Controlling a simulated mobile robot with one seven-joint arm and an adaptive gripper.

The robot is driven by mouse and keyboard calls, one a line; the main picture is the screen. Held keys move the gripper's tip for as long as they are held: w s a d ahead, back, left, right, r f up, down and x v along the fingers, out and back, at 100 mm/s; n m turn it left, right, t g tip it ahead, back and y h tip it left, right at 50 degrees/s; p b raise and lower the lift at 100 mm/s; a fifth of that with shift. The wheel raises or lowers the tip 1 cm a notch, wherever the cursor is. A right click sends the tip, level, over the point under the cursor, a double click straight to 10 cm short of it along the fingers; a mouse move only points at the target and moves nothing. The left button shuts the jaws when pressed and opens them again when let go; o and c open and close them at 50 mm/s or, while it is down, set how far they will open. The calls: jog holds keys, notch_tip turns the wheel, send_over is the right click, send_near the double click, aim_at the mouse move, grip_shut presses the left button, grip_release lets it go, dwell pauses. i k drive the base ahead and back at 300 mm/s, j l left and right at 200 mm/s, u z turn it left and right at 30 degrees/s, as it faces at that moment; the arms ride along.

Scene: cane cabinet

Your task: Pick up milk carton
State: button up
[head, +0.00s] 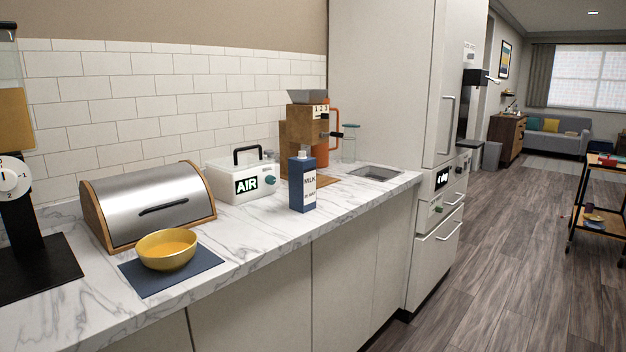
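Open floor (500,270) lies to the right.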

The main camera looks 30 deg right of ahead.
aim_at(303, 168)
jog(key=i+l, duration=0.15)
jog(key=l, duration=0.2)
jog(key=i+l, duration=0.1)
jog(key=l, duration=0.25)
jog(key=i+l, duration=0.15)
jog(key=l, duration=0.2)
jog(key=i+l, duration=0.15)
jog(key=l, duration=0.2)
jog(key=i+l, duration=0.15)
jog(key=l, duration=0.2)
jog(key=i+l, duration=0.1)
jog(key=l, duration=0.25)
jog(key=i+l, duration=0.15)
jog(key=l, duration=0.25)
